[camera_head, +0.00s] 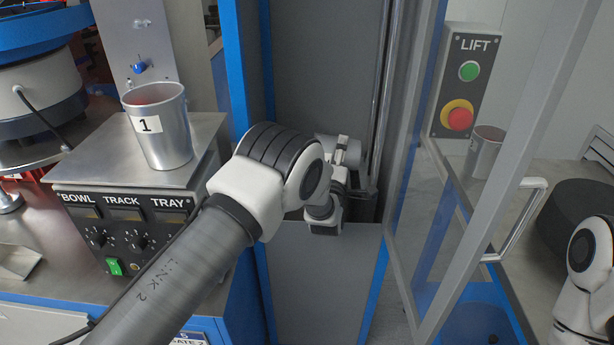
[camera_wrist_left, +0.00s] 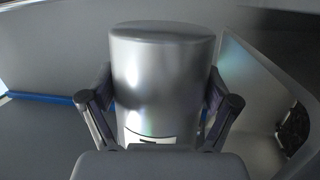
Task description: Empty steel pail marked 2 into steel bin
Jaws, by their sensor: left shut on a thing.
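My left arm reaches into a blue-framed grey bay in the head view, and its gripper is hidden there behind the wrist. In the left wrist view my left gripper (camera_wrist_left: 159,98) is shut on a steel pail (camera_wrist_left: 165,70), with a finger on each side. The pail's closed round end is at the top of that view. Its white label is mostly cut off by the gripper body, so I cannot read the number. I cannot make out the steel bin for certain. My right gripper is out of the head view.
A steel pail marked 1 (camera_head: 160,138) stands on the feeder control box (camera_head: 80,168) at left. Another pail (camera_head: 484,152) shows through the open clear door (camera_head: 520,185), near the LIFT button panel (camera_head: 461,85). A dark round object (camera_head: 575,215) sits on the right bench.

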